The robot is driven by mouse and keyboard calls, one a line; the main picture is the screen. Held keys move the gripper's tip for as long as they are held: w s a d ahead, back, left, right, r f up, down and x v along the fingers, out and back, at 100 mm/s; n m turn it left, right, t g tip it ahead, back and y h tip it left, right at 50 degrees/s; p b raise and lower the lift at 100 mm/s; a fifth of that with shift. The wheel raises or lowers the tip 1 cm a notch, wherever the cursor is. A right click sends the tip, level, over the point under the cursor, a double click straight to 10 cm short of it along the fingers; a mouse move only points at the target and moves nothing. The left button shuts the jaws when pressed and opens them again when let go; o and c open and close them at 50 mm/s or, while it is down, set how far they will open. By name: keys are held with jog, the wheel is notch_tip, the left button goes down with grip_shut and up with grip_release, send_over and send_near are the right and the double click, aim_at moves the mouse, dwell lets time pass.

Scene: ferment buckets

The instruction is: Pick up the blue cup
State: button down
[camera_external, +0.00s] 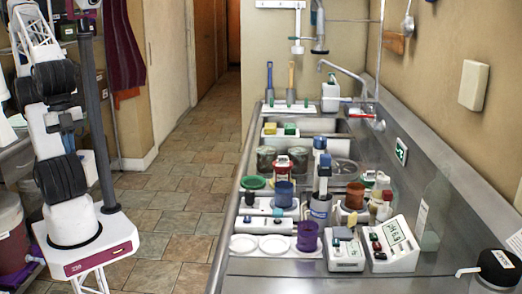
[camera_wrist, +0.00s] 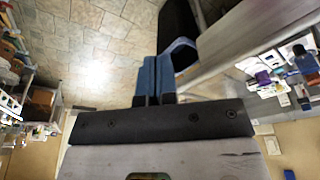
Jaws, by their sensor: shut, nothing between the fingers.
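The blue cup (camera_external: 283,194) stands upright on the steel counter in the external view, behind a purple cup (camera_external: 307,236). Other items crowd around it. My gripper (camera_wrist: 157,62) shows in the wrist view with its two blue fingers shut together and nothing between them. It is over the tiled floor, away from the counter items. In the external view my arm rises at the left, across the floor from the counter, and I cannot make out the gripper there. I cannot pick out the blue cup surely in the wrist view.
A tall blue-and-white bottle (camera_external: 321,198) stands right of the blue cup. A white device with a display (camera_external: 393,244) and a smaller white device (camera_external: 344,250) stand in front. A sink (camera_external: 335,126) and a faucet (camera_external: 345,72) are farther back. The counter's right front is mostly clear.

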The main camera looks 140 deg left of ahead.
dwell(0.4)
jog(key=shift+c, duration=1.8)
grip_release()
jog(key=shift+w, duration=0.15)
jog(key=w+a+r+n+g, duration=0.1)
jog(key=w+a+n, duration=0.3)
jog(key=w+a, duration=0.6)
jog(key=w+a+r+n, duration=0.1)
jog(key=w+a+n, duration=0.2)
jog(key=w+a, duration=0.75)
jog(key=w+a+f+n, duration=0.2)
jog(key=w+a+f, duration=0.1)
jog(key=a, duration=0.5)
jog(key=w+a+f+n+g, duration=0.1)
jog(key=w+a+f, duration=0.3)
jog(key=a, duration=0.5)
jog(key=w+a+f+n, duration=0.3)
jog(key=w+a, duration=0.3)
jog(key=a, duration=0.2)
jog(key=shift+a+f+n+g, duration=0.15)
jog(key=shift+a+n+g, duration=0.2)
jog(key=shift+n, duration=0.15)
